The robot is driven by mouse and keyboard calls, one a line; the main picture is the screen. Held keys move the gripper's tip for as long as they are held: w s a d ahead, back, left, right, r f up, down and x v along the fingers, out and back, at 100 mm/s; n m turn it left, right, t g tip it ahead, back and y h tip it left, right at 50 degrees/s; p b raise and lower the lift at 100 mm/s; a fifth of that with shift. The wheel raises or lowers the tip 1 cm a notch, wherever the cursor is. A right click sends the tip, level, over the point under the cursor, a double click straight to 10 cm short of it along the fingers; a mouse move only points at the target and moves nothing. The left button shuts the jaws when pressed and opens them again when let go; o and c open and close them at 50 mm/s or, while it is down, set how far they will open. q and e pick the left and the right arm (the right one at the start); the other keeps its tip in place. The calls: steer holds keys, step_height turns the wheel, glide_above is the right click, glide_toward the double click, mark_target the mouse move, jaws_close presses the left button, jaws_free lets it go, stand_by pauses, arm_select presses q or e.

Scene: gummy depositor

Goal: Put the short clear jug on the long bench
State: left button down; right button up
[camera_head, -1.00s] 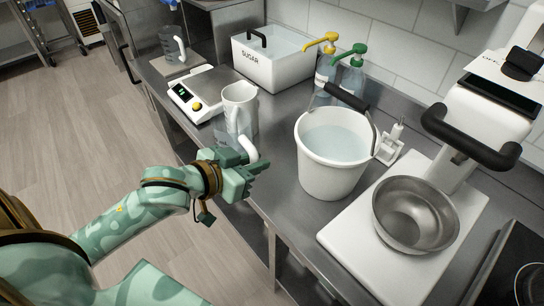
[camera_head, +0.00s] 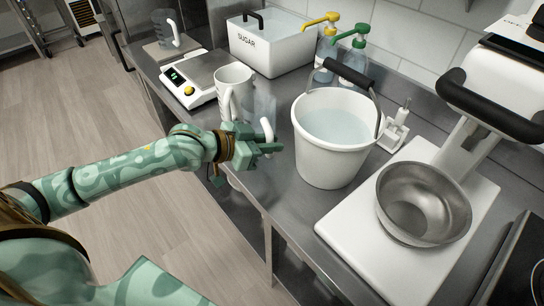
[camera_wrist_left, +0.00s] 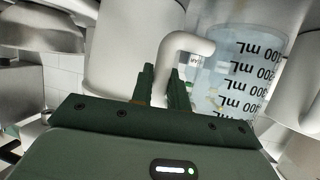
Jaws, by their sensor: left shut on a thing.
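The short clear jug (camera_head: 263,103) stands out faintly between the white jug and the white bucket. In the left wrist view the clear jug (camera_wrist_left: 238,72) shows dark mL marks and a white handle (camera_wrist_left: 188,45). My left gripper (camera_head: 266,147) is shut on that handle, and its fingers (camera_wrist_left: 166,88) meet the handle's end in the wrist view. I cannot tell whether the jug's base touches the steel surface. The long bench (camera_head: 285,190) is probably this steel counter along the wall. My right gripper is not in view.
The white jug (camera_head: 234,80) stands close left of the clear jug, the water-filled bucket (camera_head: 325,165) close right. A scale (camera_head: 190,90), sugar bin (camera_head: 265,50), pump bottles (camera_head: 350,65) and mixer bowl (camera_head: 425,205) crowd the counter. Another clear jug (camera_head: 166,30) stands at the back left.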

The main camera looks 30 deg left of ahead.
arm_select(q)
steer(key=shift+w+f, duration=0.25)
steer(key=f, duration=0.1)
steer(key=f+b, duration=0.2)
steer(key=f, duration=0.1)
steer(key=shift+w, duration=0.3)
steer(key=shift+r, duration=0.15)
steer(key=c, duration=1.4)
jaws_free()
steer(key=shift+o, duration=0.2)
